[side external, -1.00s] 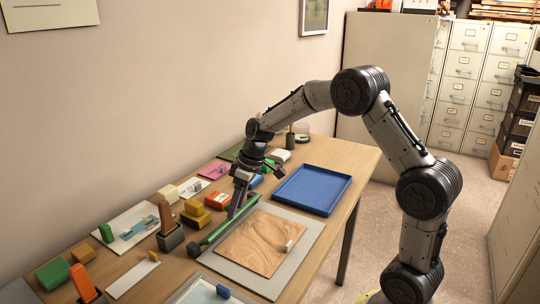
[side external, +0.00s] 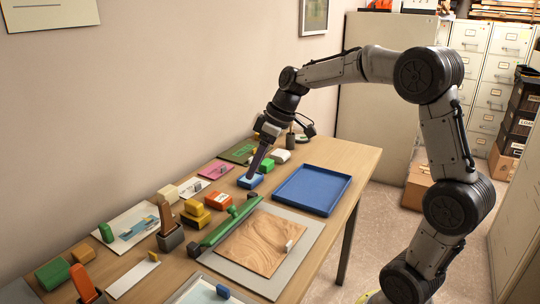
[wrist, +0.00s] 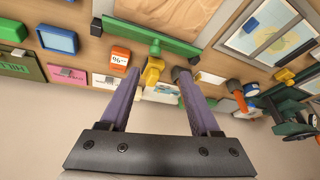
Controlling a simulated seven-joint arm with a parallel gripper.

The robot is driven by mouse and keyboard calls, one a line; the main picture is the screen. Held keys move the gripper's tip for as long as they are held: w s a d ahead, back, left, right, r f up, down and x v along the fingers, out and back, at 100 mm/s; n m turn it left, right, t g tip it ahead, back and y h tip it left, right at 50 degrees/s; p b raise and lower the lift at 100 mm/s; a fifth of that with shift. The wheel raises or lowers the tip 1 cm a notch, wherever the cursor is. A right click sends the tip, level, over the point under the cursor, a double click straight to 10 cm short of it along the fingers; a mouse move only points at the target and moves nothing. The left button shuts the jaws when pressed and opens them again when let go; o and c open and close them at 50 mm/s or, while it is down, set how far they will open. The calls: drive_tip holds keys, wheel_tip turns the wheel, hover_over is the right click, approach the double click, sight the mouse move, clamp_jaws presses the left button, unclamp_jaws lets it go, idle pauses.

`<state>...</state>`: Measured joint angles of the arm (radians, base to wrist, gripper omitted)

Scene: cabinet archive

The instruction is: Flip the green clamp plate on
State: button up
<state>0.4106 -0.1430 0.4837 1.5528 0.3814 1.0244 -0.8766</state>
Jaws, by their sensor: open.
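The green clamp plate (side external: 222,229) is a long green bar along the left edge of the grey-bordered board with a wood-grain sheet. In the wrist view the green clamp plate (wrist: 150,36) crosses the top, beyond my fingertips, with a small green tab at its middle. My gripper (side external: 250,176) is open and empty, its purple fingers pointing down, apart from the bar and toward its far end. In the side view its tips overlap the blue box. In the wrist view my gripper (wrist: 155,76) spreads its two fingers with nothing between them.
The wood-grain sheet (side external: 255,242) lies beside the bar. A blue tray (side external: 345,196) stands to the right. A blue box (side external: 250,182), an orange-red box (side external: 218,202) and yellow blocks (side external: 194,208) crowd the wall side. A brown block in a dark holder (side external: 168,226) stands at the left.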

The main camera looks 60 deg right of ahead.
drive_tip(key=s+a+r+h, duration=0.1)
drive_tip(key=s+a+r, duration=0.8)
drive_tip(key=shift+s+a+m+t, duration=0.3)
drive_tip(key=shift+s+a, duration=0.05)
drive_tip(key=shift+s, duration=0.05)
drive_tip(key=g+y, duration=0.1)
hover_over(232, 205)
drive_tip(key=s+d, duration=0.4)
drive_tip(key=s, duration=0.1)
wheel_tip(232, 205, down, 10)
drive_tip(key=x, duration=0.9)
drive_tip(key=a+x, duration=0.1)
drive_tip(key=x, duration=0.3)
drive_tip(key=shift+w+a, duration=0.15)
drive_tip(key=shift+w, duration=0.1)
